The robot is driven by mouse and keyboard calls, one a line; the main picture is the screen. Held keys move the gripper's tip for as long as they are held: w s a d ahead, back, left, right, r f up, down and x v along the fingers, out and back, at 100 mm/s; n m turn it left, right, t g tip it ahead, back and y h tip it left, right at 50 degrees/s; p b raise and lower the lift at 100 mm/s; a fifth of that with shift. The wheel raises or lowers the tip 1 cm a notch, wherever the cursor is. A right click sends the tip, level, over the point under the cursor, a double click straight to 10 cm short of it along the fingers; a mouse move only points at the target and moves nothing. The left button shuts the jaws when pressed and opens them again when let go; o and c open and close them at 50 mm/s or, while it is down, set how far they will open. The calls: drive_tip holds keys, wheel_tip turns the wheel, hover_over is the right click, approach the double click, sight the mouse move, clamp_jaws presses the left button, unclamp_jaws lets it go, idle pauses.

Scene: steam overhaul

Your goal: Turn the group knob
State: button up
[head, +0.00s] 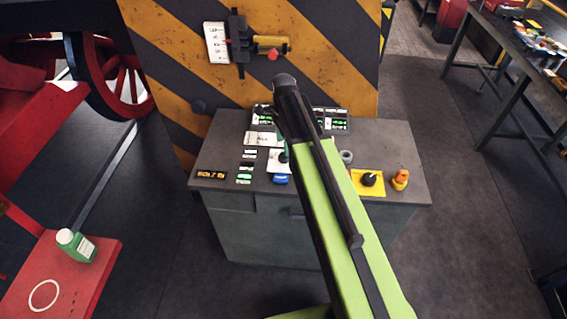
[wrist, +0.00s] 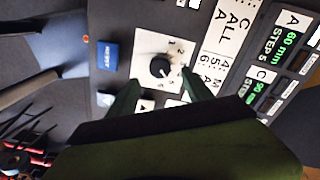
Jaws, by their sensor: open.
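The group knob (wrist: 160,68) is a small black dial with a white pointer on a white plate (wrist: 143,65) with numbers around it, in the wrist view. My gripper (wrist: 160,77) is open, with one green finger to either side of the knob's near edge. I cannot tell whether a finger touches it. In the head view the white plate (head: 273,161) shows on the grey console (head: 225,150), and my arm hides much of the knob and gripper.
A blue RESET button (wrist: 107,57) sits beside the plate. Green-lit displays (wrist: 287,42) lie to the right. On the console, a black knob on a yellow plate (head: 359,187) and an orange button (head: 401,177) stand right of my arm. A striped panel (head: 170,60) rises behind.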

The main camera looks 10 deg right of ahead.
sight(284, 158)
wheel_tip(284, 158, down, 6)
drive_tip(key=b, duration=0.4)
drive_tip(key=shift+r, duration=0.2)
clamp_jaws()
